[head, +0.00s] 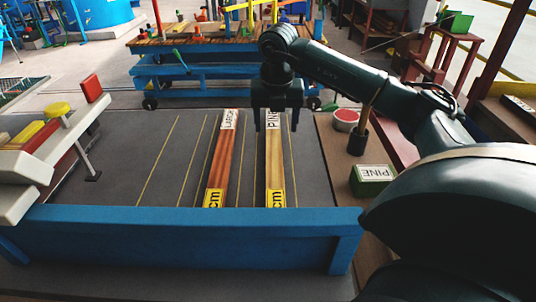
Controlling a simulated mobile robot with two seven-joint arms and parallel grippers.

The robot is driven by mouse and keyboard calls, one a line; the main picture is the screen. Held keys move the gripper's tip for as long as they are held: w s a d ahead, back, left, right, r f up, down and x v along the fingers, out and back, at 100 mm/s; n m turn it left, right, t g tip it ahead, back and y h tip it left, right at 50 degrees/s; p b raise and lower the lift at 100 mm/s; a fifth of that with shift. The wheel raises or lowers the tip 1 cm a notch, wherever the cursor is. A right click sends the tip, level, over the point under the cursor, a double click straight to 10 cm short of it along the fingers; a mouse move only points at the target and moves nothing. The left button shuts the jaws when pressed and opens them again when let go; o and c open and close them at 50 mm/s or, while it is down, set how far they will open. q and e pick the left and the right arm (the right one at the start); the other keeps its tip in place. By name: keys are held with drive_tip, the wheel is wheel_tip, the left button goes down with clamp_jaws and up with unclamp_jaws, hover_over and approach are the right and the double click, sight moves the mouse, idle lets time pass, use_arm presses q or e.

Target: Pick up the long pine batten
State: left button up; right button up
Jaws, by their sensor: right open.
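The pine batten (274,165) is a long pale plank with a white label reading PINE near its far end and a yellow "cm" label at its near end. It lies lengthwise on the dark grey bed (150,165), to the right of a reddish-brown batten (222,160) labelled as larch or similar. My right gripper (276,120) is open, pointing down over the far end of the pine batten, its fingers either side of the PINE label. I cannot tell whether it touches the wood. My left gripper is not in view.
A blue beam (180,240) runs across the near edge of the bed. A green block labelled PINE (373,174) and a red bowl (345,118) stand on the right-hand ledge. A wheeled blue workbench (200,70) stands behind. The bed left of the battens is clear.

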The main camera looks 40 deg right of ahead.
hover_over(274, 155)
drive_tip(key=s, duration=0.1)
drive_tip(key=f, duration=0.4)
drive_tip(key=shift+s+a+f, duration=0.15)
drive_tip(key=shift+a+f, duration=0.1)
drive_tip(key=shift+f, duration=0.15)
drive_tip(key=shift+w+d+f, duration=0.1)
drive_tip(key=shift+w+f, duration=0.1)
drive_tip(key=shift+f, duration=0.8)
drive_tip(key=shift+w+d+f, duration=0.1)
drive_tip(key=shift+w+f, duration=0.1)
drive_tip(key=shift+f, duration=0.75)
drive_tip(key=shift+w+d+f, duration=0.1)
drive_tip(key=shift+w+f, duration=0.1)
drive_tip(key=shift+f, duration=0.8)
drive_tip(key=c, duration=1.3)
drive_tip(key=shift+r, duration=0.1)
